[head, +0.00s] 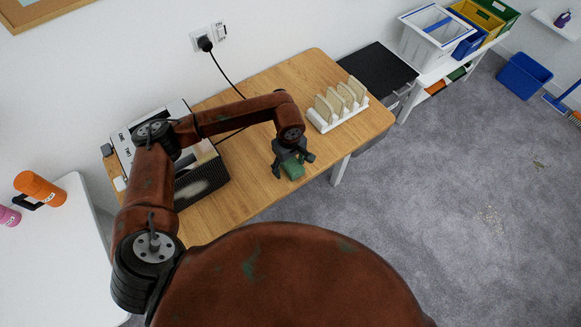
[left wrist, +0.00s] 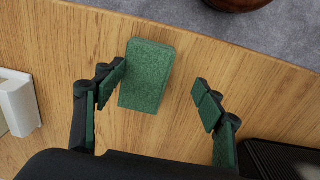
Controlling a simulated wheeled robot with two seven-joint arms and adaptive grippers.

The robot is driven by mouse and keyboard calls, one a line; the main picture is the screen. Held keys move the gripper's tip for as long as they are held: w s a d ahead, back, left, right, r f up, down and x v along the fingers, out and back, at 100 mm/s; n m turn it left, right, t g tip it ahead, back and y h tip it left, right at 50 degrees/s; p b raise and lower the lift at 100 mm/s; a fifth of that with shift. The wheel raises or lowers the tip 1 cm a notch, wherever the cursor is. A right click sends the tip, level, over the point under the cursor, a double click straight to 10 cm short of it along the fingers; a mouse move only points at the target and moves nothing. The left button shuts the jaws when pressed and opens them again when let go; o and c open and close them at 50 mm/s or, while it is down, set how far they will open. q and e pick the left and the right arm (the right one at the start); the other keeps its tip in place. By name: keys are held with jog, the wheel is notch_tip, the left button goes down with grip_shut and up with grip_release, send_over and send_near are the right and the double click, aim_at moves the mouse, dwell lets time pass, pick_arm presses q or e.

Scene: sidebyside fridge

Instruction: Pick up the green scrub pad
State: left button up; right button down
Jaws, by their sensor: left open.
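The green scrub pad (head: 293,169) lies on the wooden table (head: 232,212) near its front edge. In the left wrist view the pad (left wrist: 148,76) is a green rectangular block, slightly tilted in the picture. My left gripper (head: 293,164) is above the pad, pointing down. The gripper covers part of the pad in the head view. My right gripper is not in view.
A white rack with slices (head: 341,105) stands on the table right of the gripper. A white table (head: 62,246) with an orange bottle (head: 40,188) is further left. Bare wood surrounds the pad.

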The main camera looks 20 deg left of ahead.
aim_at(291, 163)
pick_arm(q)
jog(key=w+f, duration=0.2)
jog(key=f, duration=0.1)
jog(key=shift+w+f, duration=0.2)
jog(key=shift+w, duration=0.15)
jog(key=shift+w+a+g, duration=0.1)
jog(key=shift+w+g, duration=0.15)
jog(key=shift+g, duration=0.05)
jog(key=shift+s+r, duration=0.4)
jog(key=shift+s, duration=0.3)
jog(key=c, duration=0.3)
jog(key=shift+w+f, duration=0.3)
jog(key=shift+w, duration=0.1)
jog(key=c, duration=0.5)
jog(key=shift+s+r, duration=0.15)
jog(key=shift+s, duration=0.05)
jog(key=c, duration=0.3)
jog(key=shift+w, duration=0.1)
jog(key=c, duration=0.3)
grip_shut()
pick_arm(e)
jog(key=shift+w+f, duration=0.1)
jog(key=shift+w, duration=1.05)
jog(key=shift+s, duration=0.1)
